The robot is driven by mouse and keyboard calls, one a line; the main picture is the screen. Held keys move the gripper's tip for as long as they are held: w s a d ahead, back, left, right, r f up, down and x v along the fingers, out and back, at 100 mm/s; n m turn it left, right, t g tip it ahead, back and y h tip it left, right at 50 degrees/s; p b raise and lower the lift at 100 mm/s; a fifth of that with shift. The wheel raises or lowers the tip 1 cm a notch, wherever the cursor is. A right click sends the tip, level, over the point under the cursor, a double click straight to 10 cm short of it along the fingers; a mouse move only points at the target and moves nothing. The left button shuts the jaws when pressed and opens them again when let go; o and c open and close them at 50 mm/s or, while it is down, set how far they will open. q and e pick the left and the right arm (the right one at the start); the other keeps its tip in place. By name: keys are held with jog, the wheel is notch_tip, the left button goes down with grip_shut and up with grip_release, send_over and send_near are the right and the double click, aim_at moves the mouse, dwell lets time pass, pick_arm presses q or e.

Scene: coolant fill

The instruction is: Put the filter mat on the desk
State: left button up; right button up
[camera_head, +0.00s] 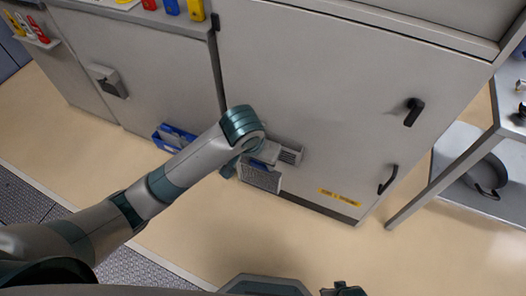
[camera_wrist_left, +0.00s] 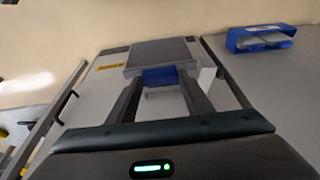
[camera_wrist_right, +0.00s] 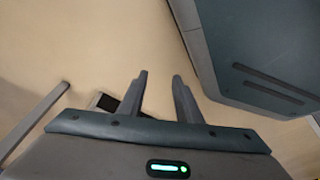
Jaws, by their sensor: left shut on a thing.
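My left gripper (camera_head: 255,158) is shut on the filter mat (camera_head: 260,179), a grey, fine-textured rectangle with a blue part. In the left wrist view the blue part of the mat (camera_wrist_left: 160,76) sits between the fingertips, with the grey panel beyond. The mat is low in front of the cabinet (camera_head: 330,100), close to a slatted vent (camera_head: 290,155); whether it touches the cabinet is unclear. My right gripper (camera_wrist_right: 160,76) is open and empty. The desk cannot be made out for certain.
A blue holder (camera_head: 174,138) with grey pieces is at the cabinet base, also in the left wrist view (camera_wrist_left: 260,38). Black handles (camera_head: 413,112) stick out of the cabinet. A metal shelf table (camera_head: 470,178) holding a pan stands at right. The beige floor (camera_head: 210,225) is clear.

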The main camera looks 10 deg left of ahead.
dwell(0.3)
pick_arm(q)
jog(key=shift+w+a+r, duration=0.1)
jog(key=shift+r, duration=0.1)
jog(key=w+a+r+n, duration=0.1)
jog(key=w+a+r, duration=0.1)
jog(key=a+r, duration=0.5)
jog(key=w+a+r+n+y, duration=0.1)
jog(key=w+a+r+n, duration=0.1)
jog(key=a+r, duration=0.5)
jog(key=shift+w+r+n, duration=0.3)
jog(key=shift+w+r, duration=0.05)
jog(key=shift+r, duration=1.95)
pick_arm(e)
jog(key=shift+w+r, duration=0.15)
jog(key=shift+w, duration=0.6)
